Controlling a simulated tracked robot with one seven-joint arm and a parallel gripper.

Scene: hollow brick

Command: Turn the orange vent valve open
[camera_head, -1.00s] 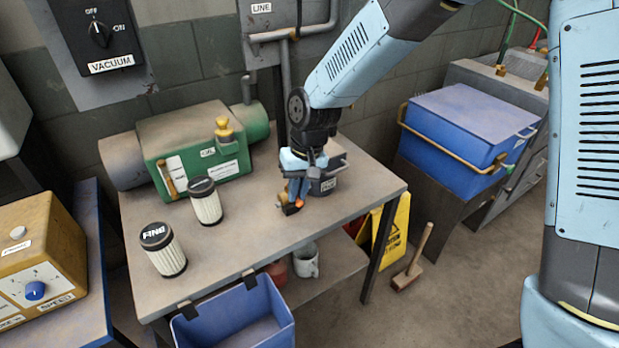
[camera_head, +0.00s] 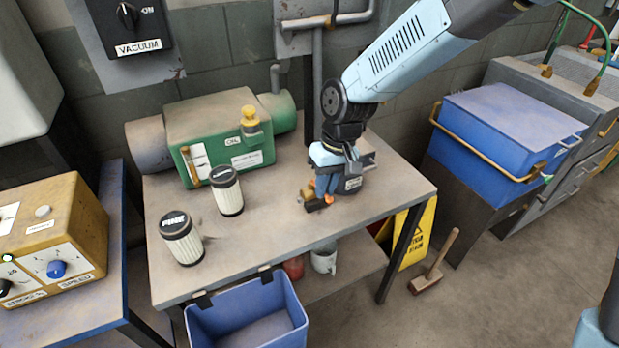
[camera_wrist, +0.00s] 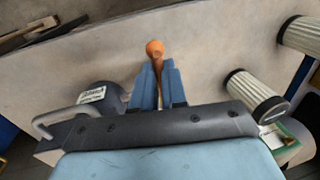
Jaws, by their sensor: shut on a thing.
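The orange vent valve shows in the wrist view as an orange ball knob (camera_wrist: 154,47) on a thin brownish stem. My gripper (camera_wrist: 157,76) is shut on the stem, with one blue finger on each side and the knob past the fingertips. In the head view my gripper (camera_head: 320,186) points down at the right part of the table. A bit of orange (camera_head: 328,199) shows there by the fingertips, beside a small brass and black fitting (camera_head: 310,196). The valve's body is mostly hidden by my gripper, and I cannot tell how far the handle is turned.
Two pleated filters (camera_head: 182,240) and a green pump (camera_head: 218,140) stand on the left of the table (camera_head: 265,222). A blue bin (camera_head: 250,318) hangs at the front edge. The table's front middle is clear.

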